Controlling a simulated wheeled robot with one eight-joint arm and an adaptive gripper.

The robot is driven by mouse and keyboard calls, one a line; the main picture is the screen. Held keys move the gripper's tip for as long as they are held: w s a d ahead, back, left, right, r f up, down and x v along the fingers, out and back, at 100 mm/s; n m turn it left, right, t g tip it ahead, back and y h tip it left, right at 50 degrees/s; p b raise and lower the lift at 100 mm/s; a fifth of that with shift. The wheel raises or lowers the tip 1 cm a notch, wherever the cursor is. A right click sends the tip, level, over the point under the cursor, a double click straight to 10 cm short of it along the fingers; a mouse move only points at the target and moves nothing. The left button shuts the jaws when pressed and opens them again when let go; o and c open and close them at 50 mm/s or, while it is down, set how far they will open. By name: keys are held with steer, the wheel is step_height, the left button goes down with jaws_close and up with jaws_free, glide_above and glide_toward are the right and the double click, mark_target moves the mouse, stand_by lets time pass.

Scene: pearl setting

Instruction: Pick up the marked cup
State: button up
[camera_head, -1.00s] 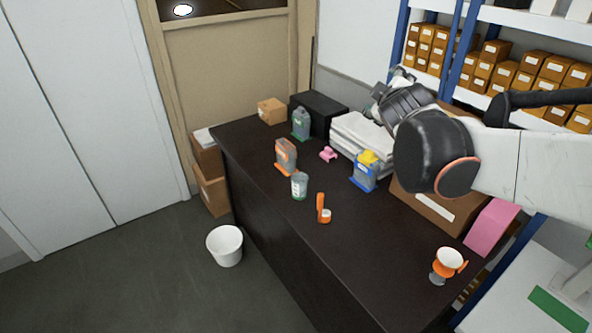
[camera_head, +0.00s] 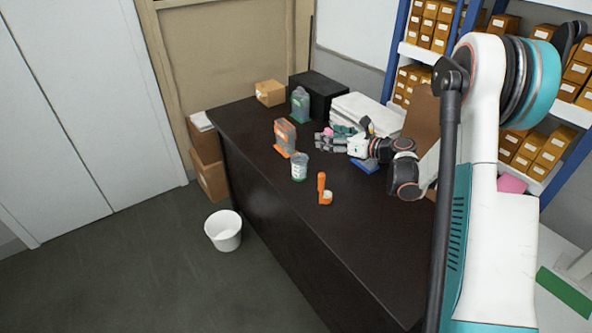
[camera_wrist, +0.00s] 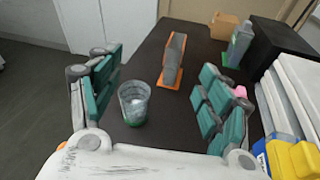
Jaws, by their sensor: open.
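A clear grey cup with green at its base (camera_head: 300,168) stands upright on the dark table (camera_head: 345,230). A small pale mark shows on its side in the head view. The same cup (camera_wrist: 134,102) is at the left of centre in the wrist view, between the spread fingers but nearer the left one. My gripper (camera_head: 324,141) is open and empty, just behind and to the right of the cup. Its teal-padded fingers (camera_wrist: 160,92) show apart in the wrist view, and I see no contact with the cup.
An orange-based grey container (camera_head: 286,138) stands behind the cup, and an orange-handled item (camera_head: 324,190) in front. A green-based bottle (camera_head: 300,104), black box (camera_head: 320,94) and white stack (camera_head: 372,112) are further back. A yellow-topped blue container (camera_wrist: 292,158) is close right of my gripper.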

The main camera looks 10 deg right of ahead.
mark_target(306, 169)
steer(key=s+f+n+g, duration=0.1)
steer(key=f, duration=0.2)
steer(key=s+f+n+g, duration=0.1)
steer(key=f, duration=0.3)
steer(key=f+n+g, duration=0.1)
steer(key=f, duration=0.2)
steer(key=shift+s+d+f, duration=0.1)
steer(key=shift+s+f, duration=0.2)
steer(key=shift+s, duration=0.1)
steer(key=shift+n, duration=0.3)
steer(key=b+x, duration=0.2)
steer(key=x, duration=0.5)
steer(key=shift+s+f, duration=0.1)
steer(key=shift+b+x, duration=0.35)
steer(key=shift+x, duration=0.45)
steer(key=x, duration=0.1)
steer(key=b+x, duration=0.1)
steer(key=x, duration=0.1)
steer(key=b+x, duration=0.1)
steer(key=x, duration=0.1)
steer(key=shift+s+a+f, duration=0.1)
steer(key=shift+s+a, duration=0.25)
steer(key=shift+a, duration=0.05)
steer(key=c, duration=1.2)
